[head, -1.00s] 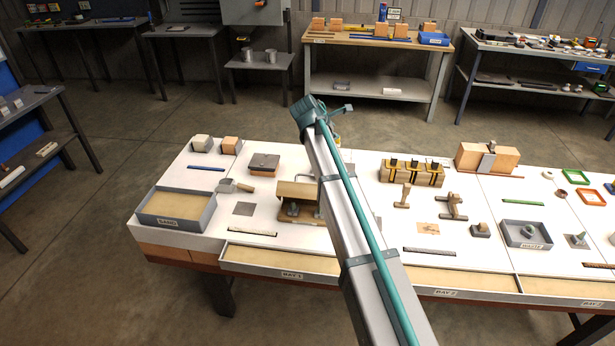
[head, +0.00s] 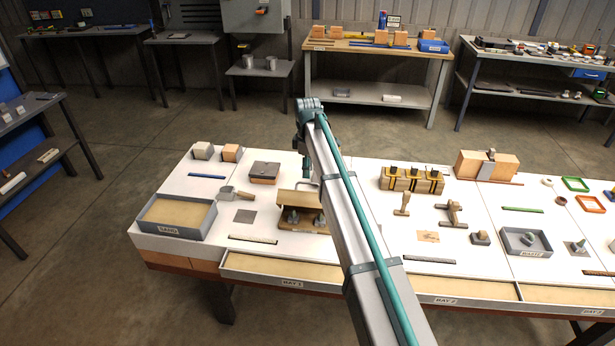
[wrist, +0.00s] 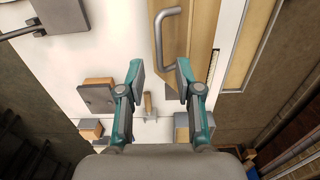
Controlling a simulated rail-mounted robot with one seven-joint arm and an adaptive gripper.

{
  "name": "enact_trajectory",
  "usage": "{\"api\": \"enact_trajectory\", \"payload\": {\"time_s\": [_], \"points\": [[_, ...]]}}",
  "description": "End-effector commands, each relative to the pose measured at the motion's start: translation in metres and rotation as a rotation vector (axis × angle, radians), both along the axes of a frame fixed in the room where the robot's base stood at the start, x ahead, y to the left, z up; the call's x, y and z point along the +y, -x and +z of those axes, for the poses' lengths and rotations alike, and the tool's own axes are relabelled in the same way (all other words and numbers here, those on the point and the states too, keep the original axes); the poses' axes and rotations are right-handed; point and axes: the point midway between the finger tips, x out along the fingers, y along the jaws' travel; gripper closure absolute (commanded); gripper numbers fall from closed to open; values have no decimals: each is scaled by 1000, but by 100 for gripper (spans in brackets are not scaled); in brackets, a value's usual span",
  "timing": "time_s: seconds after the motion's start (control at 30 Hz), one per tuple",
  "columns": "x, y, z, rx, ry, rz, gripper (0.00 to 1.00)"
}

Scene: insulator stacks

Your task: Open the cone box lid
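In the head view my gripper (head: 306,166) hangs right of the box, by a wooden stand. The wrist view shows a grey U-shaped handle (wrist: 158,42) just beyond the fingertips, beside a wooden board (wrist: 202,40).
The wooden stand (head: 286,197) has grey insulator pieces at its front. A sand tray (head: 207,221) is at the left end; two blocks (head: 231,153) stand behind.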

Motion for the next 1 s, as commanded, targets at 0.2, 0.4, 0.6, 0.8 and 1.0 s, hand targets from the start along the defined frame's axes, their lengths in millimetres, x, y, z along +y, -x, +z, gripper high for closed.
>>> {"api": "enact_trajectory", "payload": {"time_s": [0.2,0.4,0.6,0.8,1.0], "points": [[0,0,-31,0,1,1,65],[0,0,-44,-2,0,1,65],[0,-1,-47,-2,0,1,65],[0,-1,-47,-2,0,1,80],[0,-1,-46,-2,0,1,100]]}}
